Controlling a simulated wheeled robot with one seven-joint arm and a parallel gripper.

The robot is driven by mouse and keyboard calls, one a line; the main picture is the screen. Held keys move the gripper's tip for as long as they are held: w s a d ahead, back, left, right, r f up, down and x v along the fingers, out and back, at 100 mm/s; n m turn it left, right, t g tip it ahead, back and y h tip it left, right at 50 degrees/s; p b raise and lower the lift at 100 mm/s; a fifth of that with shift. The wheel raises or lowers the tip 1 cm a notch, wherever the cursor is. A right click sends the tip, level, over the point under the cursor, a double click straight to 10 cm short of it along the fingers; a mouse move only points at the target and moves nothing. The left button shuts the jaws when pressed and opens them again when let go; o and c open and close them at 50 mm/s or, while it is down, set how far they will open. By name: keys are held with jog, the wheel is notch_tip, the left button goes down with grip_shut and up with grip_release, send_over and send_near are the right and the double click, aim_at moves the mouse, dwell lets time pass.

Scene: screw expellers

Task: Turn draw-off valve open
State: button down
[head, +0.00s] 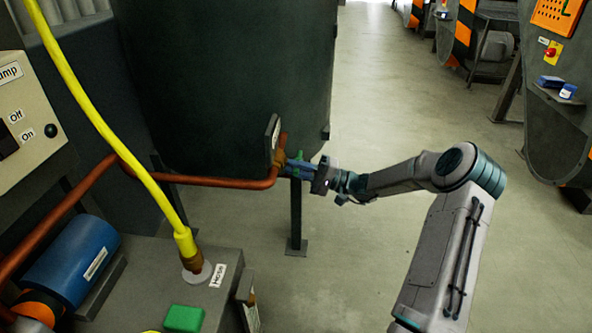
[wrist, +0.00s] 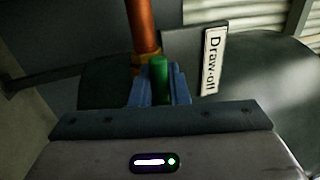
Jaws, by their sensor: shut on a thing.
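The draw-off valve sits where a copper pipe (head: 225,181) meets the big dark tank (head: 235,75). Its green handle (wrist: 158,71) shows between my fingers in the wrist view, in front of a copper pipe and a brass fitting. My gripper (head: 297,167) reaches in from the right at the valve, and its blue fingers are shut on the green handle; it also shows in the wrist view (wrist: 159,88). A "Draw-off" sign (wrist: 213,61) is beside the valve. The fingers hide part of the handle and most of the valve body.
A yellow hose (head: 110,130) runs down to a grey tank top labelled "Hose" at the left. A blue motor (head: 72,264) and a pump switch box (head: 25,120) are at the far left. Clear floor (head: 385,110) lies behind my arm.

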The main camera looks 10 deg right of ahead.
jog(key=shift+d+f, duration=0.1)
dwell(0.4)
jog(key=c, duration=1.5)
grip_release()
jog(key=shift+o, duration=0.2)
jog(key=p+v, duration=0.3)
jog(key=v, duration=1)
jog(key=shift+d, duration=0.35)
jog(key=shift+s, duration=0.1)
